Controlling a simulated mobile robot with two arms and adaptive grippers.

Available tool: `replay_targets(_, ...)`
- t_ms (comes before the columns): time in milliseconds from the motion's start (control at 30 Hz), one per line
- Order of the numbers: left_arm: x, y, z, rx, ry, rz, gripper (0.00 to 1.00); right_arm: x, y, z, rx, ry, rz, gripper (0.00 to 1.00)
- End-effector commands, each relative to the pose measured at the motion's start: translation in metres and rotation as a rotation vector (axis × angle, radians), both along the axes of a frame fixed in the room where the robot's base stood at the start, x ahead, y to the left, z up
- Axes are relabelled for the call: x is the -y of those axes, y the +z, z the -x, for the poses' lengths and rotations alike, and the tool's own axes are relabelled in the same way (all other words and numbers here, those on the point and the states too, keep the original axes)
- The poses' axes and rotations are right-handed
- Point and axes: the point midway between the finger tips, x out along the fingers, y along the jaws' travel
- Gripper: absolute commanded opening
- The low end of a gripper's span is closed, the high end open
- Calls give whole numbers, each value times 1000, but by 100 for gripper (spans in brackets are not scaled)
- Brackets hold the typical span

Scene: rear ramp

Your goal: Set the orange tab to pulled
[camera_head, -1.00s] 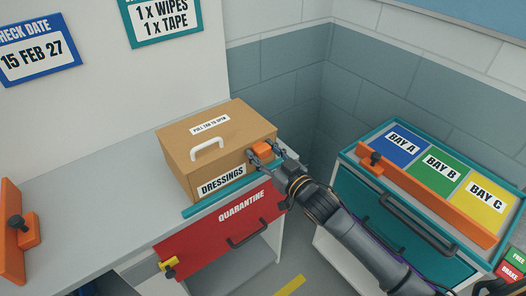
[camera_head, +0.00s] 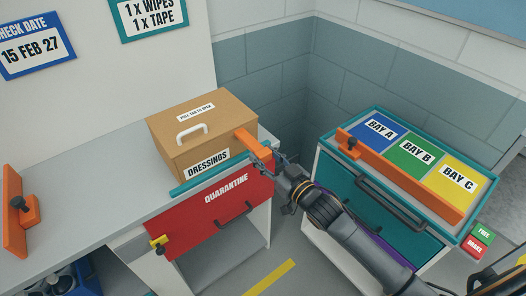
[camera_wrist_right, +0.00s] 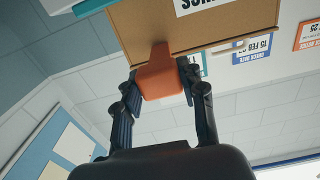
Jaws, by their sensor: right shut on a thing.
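The orange tab (camera_head: 251,144) sticks out from the front of the brown Dressings box (camera_head: 225,116), near its right end. It shows as a longer strip with a thicker end block, which also shows in the right wrist view (camera_wrist_right: 161,74). My right gripper (camera_head: 268,158) is shut on the tab's outer end, with one finger on each side of the block (camera_wrist_right: 158,88). The box stands on the grey bench top with a white handle on its lid. My left gripper is not in view.
A teal cart (camera_head: 345,197) with bays A, B and C and an orange bar (camera_head: 400,178) stands to the right. The bench top (camera_head: 90,188) left of the box is clear.

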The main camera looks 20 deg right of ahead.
Motion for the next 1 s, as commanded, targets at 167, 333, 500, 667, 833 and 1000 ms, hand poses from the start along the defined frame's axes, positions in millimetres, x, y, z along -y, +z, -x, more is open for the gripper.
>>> replay_targets(167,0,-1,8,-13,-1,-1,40,-1,6,0,13,3,-5,0)
replay_targets(333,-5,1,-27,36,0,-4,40,-1,5,0,13,3,-3,64)
replay_targets(500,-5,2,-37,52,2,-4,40,0,5,0,13,2,-3,64)
replay_targets(667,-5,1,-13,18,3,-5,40,0,5,1,12,2,-3,64)
replay_targets(833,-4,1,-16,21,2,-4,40,5,4,15,9,2,-3,64)
replay_targets(1000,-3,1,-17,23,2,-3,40,16,3,45,8,3,-3,64)
